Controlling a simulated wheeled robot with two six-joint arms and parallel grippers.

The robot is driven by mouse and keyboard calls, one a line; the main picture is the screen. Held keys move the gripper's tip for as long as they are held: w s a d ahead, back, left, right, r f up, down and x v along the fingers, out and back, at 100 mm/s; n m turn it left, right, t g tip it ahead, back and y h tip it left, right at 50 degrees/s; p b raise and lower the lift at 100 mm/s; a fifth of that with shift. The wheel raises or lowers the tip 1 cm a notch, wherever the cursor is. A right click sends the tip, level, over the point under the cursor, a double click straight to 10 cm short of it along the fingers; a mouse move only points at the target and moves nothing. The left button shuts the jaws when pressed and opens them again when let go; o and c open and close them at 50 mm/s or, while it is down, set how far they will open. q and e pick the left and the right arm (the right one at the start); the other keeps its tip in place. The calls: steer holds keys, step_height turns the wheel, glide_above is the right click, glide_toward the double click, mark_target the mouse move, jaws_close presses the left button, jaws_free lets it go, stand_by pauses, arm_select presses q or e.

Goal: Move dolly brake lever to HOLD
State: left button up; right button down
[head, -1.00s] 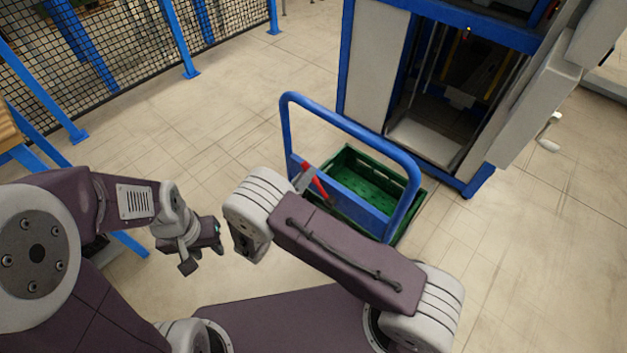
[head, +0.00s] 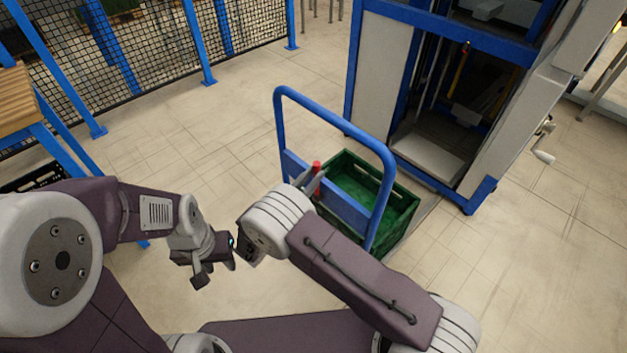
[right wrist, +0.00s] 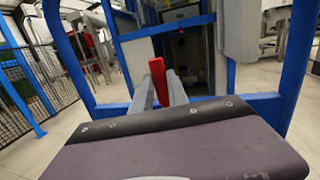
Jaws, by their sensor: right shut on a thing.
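The dolly (head: 388,165) has a blue push frame and stands in front of me. Its red brake lever (head: 317,168) is on the frame's crossbar near the left post and points nearly straight up. My right gripper (head: 312,184) is shut on the lever, partly hidden by my right arm. In the right wrist view the red lever (right wrist: 158,78) stands between the two grey fingers (right wrist: 160,93). The lever's base and any HOLD marking are hidden. My left gripper (head: 217,269) is empty, its fingers apart, over bare floor left of the dolly.
A green crate (head: 398,212) sits on the dolly behind the crossbar. A blue-framed grey machine (head: 382,70) stands just beyond. A mesh fence (head: 165,40) and a blue-legged stand (head: 62,135) are at the left. The floor between is clear.

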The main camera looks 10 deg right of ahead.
arm_select(q)
steer(key=shift+s+d+f, duration=0.15)
steer(key=shift+s, duration=0.05)
arm_select(e)
steer(key=shift+s+d+m, duration=0.15)
steer(key=shift+m, duration=0.15)
steer(key=shift+f, duration=0.1)
steer(key=c, duration=1.3)
jaws_free()
